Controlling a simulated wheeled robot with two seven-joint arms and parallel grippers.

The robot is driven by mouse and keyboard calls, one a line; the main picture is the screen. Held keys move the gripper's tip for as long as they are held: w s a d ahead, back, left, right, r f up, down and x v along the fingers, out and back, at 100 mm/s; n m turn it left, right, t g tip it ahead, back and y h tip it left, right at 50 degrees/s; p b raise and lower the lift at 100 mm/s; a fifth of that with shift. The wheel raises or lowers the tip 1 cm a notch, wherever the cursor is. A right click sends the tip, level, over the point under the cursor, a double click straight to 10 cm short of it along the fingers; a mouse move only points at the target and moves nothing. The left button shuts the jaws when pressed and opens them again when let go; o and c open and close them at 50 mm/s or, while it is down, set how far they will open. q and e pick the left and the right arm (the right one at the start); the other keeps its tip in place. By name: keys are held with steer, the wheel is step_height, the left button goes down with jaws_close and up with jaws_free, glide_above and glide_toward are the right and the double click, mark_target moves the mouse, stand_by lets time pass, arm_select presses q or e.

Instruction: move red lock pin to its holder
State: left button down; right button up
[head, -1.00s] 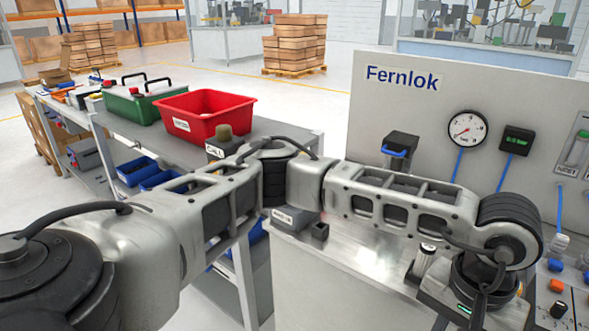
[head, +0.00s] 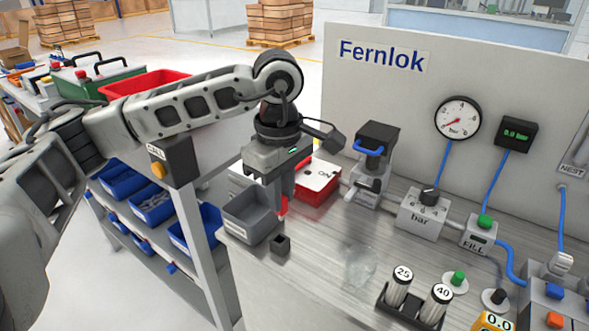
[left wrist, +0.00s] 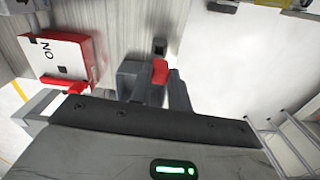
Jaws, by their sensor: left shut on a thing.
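My left gripper (head: 282,204) points down over the left part of the metal bench. It is shut on the red lock pin (head: 284,207), and only part of the pin shows between the fingers. In the left wrist view the pin (left wrist: 160,72) is a red piece at the fingertips. A small dark square socket (head: 280,246), possibly the pin's holder, stands on the bench just in front of and below the gripper. It also shows in the left wrist view (left wrist: 160,46). The socket's opening looks empty. My right gripper is out of view.
A grey open bin (head: 250,216) stands left of the socket, close to the gripper. A red box with a white ON top (head: 318,182) is just behind and right. A rack with two cylinders (head: 402,310) stands at the front. Bare bench lies between.

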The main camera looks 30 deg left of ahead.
arm_select(q)
steer(key=shift+w+a+r+n, duration=0.1)
steer(key=shift+w+a+n, duration=0.05)
steer(key=shift+a+n, duration=0.2)
steer(key=shift+a, duration=0.1)
steer(key=shift+f+b, duration=0.55)
steer(key=shift+f, duration=0.05)
steer(key=shift+s+f, duration=0.2)
steer(key=shift+f, duration=0.2)
step_height(320, 180, down, 3)
steer(key=shift+r+b, duration=0.2)
steer(key=shift+b, duration=0.8)
steer(key=shift+f+b, duration=0.35)
steer(key=shift+b, duration=0.05)
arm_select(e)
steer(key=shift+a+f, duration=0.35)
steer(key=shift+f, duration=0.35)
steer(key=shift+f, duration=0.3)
